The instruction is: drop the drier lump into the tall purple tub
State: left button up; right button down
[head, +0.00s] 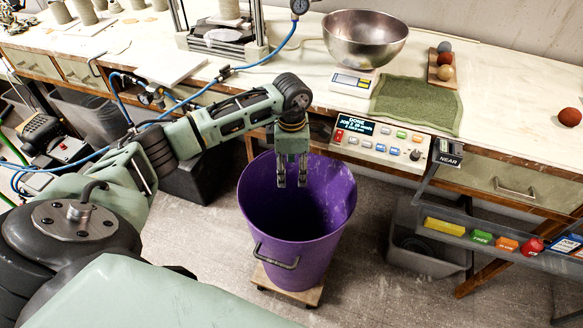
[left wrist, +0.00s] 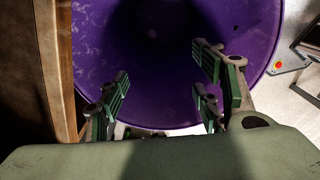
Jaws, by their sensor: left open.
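The tall purple tub (head: 318,252) stands on a small wooden dolly in front of the bench, its mouth open upward. My left gripper (head: 292,184) points down over the tub's mouth, open with nothing between its fingers. In the left wrist view the open fingers (left wrist: 160,88) show against the purple tub's inside wall (left wrist: 115,45); its bottom is too dark to tell what lies there. On the bench, round lumps sit on a small wooden board: a grey one (head: 444,47), a red-brown one (head: 444,58) and a tan one (head: 445,73). Another red-brown lump (head: 570,117) lies farther right. I cannot tell which is drier.
A control panel (head: 380,141) is on the bench's front edge. A grey bin (head: 428,250) stands below right. A rail with coloured blocks (head: 482,237) is at right.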

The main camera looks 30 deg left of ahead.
pick_arm(q)
notch_tip(320, 180, up, 12)
jog(key=shift+f, duration=0.25)
dwell(0.4)
